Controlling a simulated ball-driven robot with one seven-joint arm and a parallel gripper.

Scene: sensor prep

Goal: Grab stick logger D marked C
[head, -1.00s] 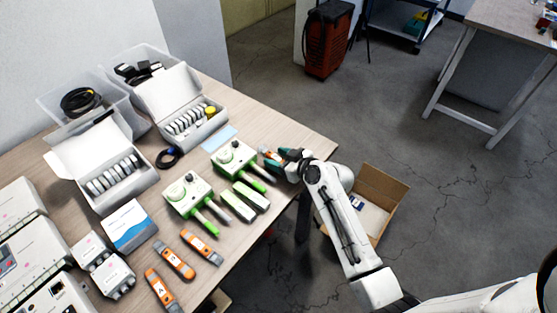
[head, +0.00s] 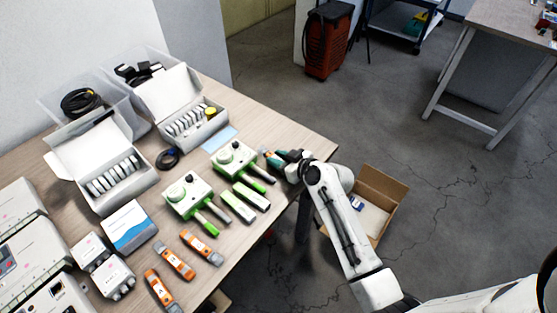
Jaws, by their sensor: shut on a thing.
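My gripper (head: 274,161) is at the right end of the table, beside the green-and-white devices. It is shut on a small stick logger (head: 266,153), of which only a bit of orange and grey shows between the teal fingertips. The fingers hide most of it, and its letter cannot be read. I cannot tell whether it touches the tabletop. Three other orange-and-grey stick loggers lie at the front of the table: one marked A (head: 157,287), a middle one (head: 175,261) and a right one (head: 202,247), whose letters are too small to read.
Two green-and-white handled devices (head: 184,195) (head: 235,155) and two green-and-white sticks (head: 253,195) lie left of my gripper. Open white boxes (head: 90,155) (head: 167,98) stand behind. A cardboard box (head: 389,190) sits on the floor right of the table (head: 225,267).

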